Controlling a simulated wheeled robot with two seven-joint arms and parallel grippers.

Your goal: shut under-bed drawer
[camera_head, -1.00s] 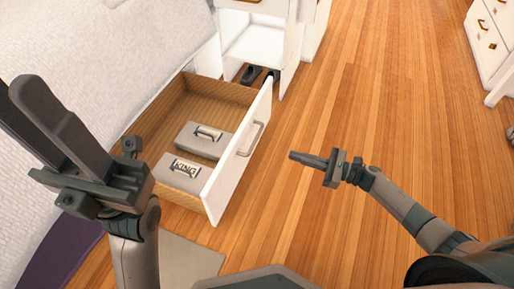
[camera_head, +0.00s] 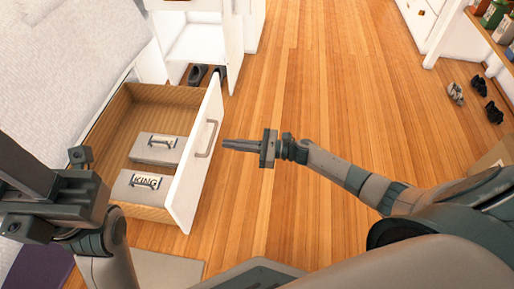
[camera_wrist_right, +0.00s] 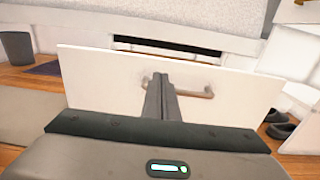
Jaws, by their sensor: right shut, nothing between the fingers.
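The under-bed drawer (camera_head: 119,107) is pulled well out from the bed, with its wooden inside showing. Two grey cases lie in it; the nearer case (camera_head: 138,190) reads "KING". Its white front (camera_head: 188,187) has a grey handle (camera_head: 207,138). My right gripper (camera_head: 226,144) is shut and empty, pointing at the front beside the handle. In the right wrist view the fingertips (camera_wrist_right: 160,82) overlap the front (camera_wrist_right: 95,88) and the left part of the handle (camera_wrist_right: 195,92); contact cannot be told. My left gripper (camera_head: 25,172) is at the left edge, partly cut off.
A white cabinet (camera_head: 195,42) with an open door (camera_head: 234,45) stands beyond the drawer, dark shoes (camera_head: 197,75) at its foot. More shoes (camera_head: 487,112) lie at the right by a shelf. The wooden floor (camera_head: 300,90) in the middle is clear.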

